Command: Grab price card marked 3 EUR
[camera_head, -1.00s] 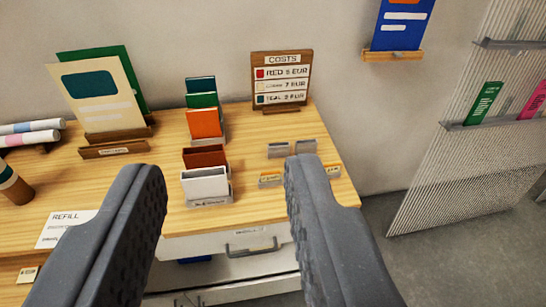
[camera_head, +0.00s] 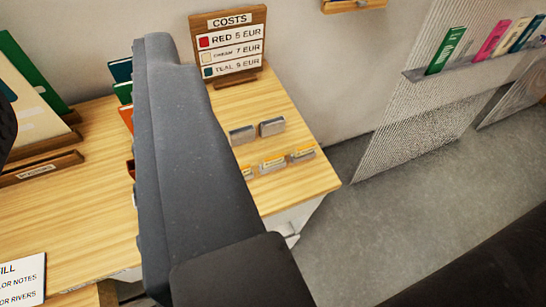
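My gripper (camera_head: 80,85) is open, with one grey finger large across the middle and a dark part of the other at the left edge.
A COSTS board (camera_head: 231,45) stands behind the cards. Coloured card stacks (camera_head: 121,80) are partly hidden by my finger. A card stand (camera_head: 40,168) and a REFILL sheet (camera_head: 22,280) are at left. A mesh panel with a shelf (camera_head: 425,75) stands right, over clear floor.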

